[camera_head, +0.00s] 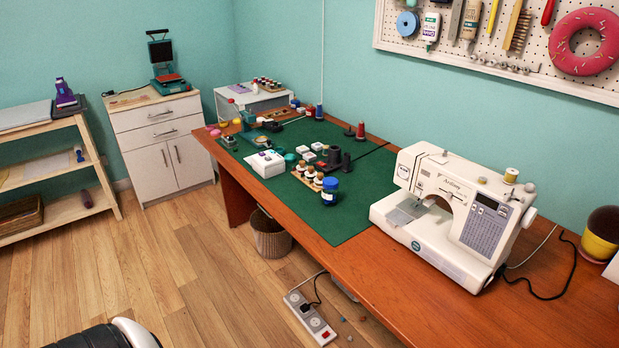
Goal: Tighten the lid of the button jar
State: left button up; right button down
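A small jar with a blue lid (330,184) stands upright on the green mat (345,218), near the mat's front edge; it looks like the button jar. A pale patch shows low on its side. The lid appears to sit on top of the jar, but how tightly cannot be told at this size. Neither of my grippers is in view. A black and white part at the bottom left edge is probably mine.
A white sewing machine (447,215) stands right of the mat. Small bottles (309,176) in a wooden rack are just left of the jar, with a white box (265,163) beyond. A power strip (310,318) and a basket (270,236) are on the floor.

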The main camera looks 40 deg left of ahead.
aim_at(330, 196)
jog(key=k+j+u, duration=0.1)
jog(key=u, duration=1)
